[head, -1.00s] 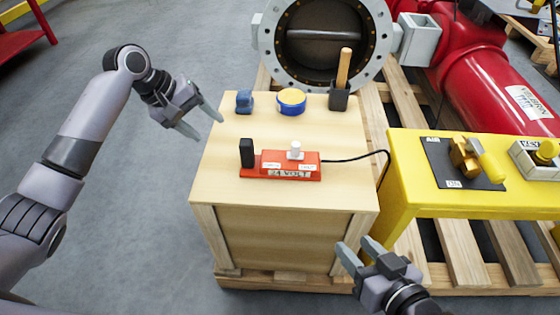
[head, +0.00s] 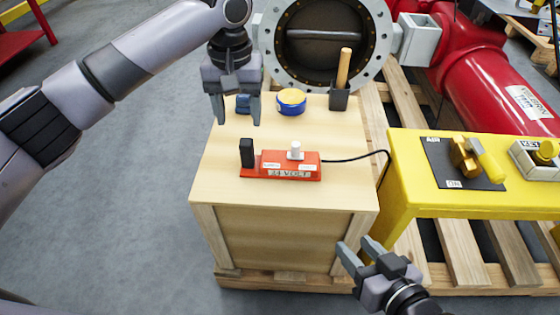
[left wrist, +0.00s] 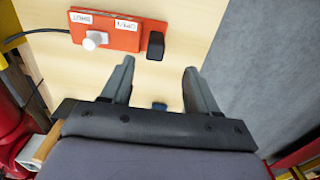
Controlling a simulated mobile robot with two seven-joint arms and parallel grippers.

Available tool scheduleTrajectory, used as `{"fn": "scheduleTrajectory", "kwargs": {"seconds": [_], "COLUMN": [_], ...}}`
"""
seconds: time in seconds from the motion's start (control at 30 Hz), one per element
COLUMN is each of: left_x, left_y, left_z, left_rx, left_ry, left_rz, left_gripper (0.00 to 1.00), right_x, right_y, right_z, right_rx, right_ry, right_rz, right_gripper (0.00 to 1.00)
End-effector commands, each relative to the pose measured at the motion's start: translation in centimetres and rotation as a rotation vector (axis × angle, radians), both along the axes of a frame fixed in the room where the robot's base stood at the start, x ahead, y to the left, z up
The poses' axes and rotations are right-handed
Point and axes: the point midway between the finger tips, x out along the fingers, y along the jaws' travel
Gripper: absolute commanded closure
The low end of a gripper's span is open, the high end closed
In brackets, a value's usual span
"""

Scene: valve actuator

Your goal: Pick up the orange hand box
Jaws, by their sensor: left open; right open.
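The orange hand box (head: 288,171) lies on the wooden crate's top, labelled "24 VOLT", with a white knob on top, a black upright piece at its left end and a black cable leaving its right end. It also shows at the upper left of the left wrist view (left wrist: 122,33). My left gripper (head: 237,121) is open and empty, pointing down over the crate's back left part, behind and left of the box. Its two fingers also show in the left wrist view (left wrist: 160,75). My right gripper (head: 357,251) is open and empty at the crate's front right, apart from the box.
A yellow table (head: 402,185) stands right; the flanged valve (head: 325,75) is behind.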

Motion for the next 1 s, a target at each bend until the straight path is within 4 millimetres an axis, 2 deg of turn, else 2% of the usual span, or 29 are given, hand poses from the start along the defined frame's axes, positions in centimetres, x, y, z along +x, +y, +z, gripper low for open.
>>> {"fn": "scheduleTrajectory", "kwargs": {"seconds": [0.13, 0.4, 0.7, 1.0], "left_x": [0.0, 0.2, 0.7, 0.7], "left_y": [0.0, -0.1, -0.5, -0.5], "left_z": [-2.7, -4.9, -9.0, -9.5], "left_rx": [0.001, -0.001, -0.002, -0.003], "left_ry": [0.001, 0.001, 0.0, -0.001], "left_rz": [0.0, 0.002, 0.001, 0.001], "left_gripper": [0.4, 0.4, 0.4, 0.4], "right_x": [0.0, 0.0, 0.0, 0.0], "right_y": [0.0, 0.0, 0.0, 0.0], "right_z": [0.0, 0.0, 0.0, 0.0], "right_rx": [0.0, 0.0, 0.0, 0.0], "right_ry": [0.0, 0.0, 0.0, 0.0], "right_rz": [0.0, 0.0, 0.0, 0.0], "right_gripper": [0.54, 0.54, 0.54, 0.54]}}
